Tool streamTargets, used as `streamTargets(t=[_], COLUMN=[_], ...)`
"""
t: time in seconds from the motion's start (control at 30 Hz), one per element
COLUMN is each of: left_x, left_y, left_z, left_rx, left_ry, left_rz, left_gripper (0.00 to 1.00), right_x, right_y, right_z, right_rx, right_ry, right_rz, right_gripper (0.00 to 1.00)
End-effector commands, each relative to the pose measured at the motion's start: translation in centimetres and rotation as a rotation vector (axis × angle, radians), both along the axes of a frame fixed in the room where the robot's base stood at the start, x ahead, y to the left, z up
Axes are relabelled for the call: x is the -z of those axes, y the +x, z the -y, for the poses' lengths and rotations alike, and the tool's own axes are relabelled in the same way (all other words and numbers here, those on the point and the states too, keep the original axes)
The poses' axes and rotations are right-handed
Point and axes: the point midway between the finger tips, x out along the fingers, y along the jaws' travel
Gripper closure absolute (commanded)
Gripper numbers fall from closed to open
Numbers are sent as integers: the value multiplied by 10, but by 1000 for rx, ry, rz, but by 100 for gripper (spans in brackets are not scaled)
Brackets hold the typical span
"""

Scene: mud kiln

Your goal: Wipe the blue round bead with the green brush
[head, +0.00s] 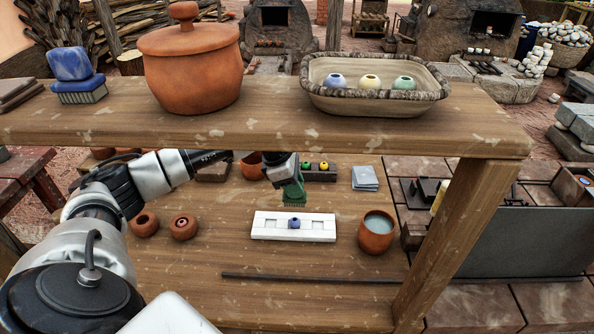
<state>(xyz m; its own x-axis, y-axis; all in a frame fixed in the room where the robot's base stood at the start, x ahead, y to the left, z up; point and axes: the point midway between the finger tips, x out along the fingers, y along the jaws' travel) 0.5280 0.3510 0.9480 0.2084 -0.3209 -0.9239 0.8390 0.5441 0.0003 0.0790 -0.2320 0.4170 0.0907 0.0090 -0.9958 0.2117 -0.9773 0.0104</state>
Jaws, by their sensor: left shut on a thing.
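The blue round bead (294,223) sits in the middle of a white block with recesses (265,232) on the lower wooden table. My left gripper (289,182) is shut on the green brush (294,194). The brush points bristles down, above and slightly behind the bead, and looks apart from it. The gripper hides the top of the brush. My right gripper is not in view.
A clay cup of liquid (376,234) stands right of the block. A dark rod (310,279) lies in front. Small clay pots (183,227) stand left. The upper shelf (270,125) overhangs, bearing a lidded pot (192,70) and a bead basket (375,104).

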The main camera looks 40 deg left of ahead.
Motion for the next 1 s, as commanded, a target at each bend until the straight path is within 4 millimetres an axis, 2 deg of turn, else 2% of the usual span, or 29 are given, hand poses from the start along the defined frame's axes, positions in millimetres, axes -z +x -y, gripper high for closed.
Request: streamTargets(t=[0.1, 0.33, 1.0], left_x=[-14, -31, -32], left_y=[0, -1, -1], left_z=[-3, -7, -8], left_rx=[-3, -6, -7], left_ry=[1, 1, 0], left_rz=[2, 0, 0], left_gripper=[97, 97, 97], right_x=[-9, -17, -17], right_y=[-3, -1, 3], right_z=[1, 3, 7], right_rx=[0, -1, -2], right_ry=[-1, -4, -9], right_rz=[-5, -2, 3], right_gripper=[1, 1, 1])
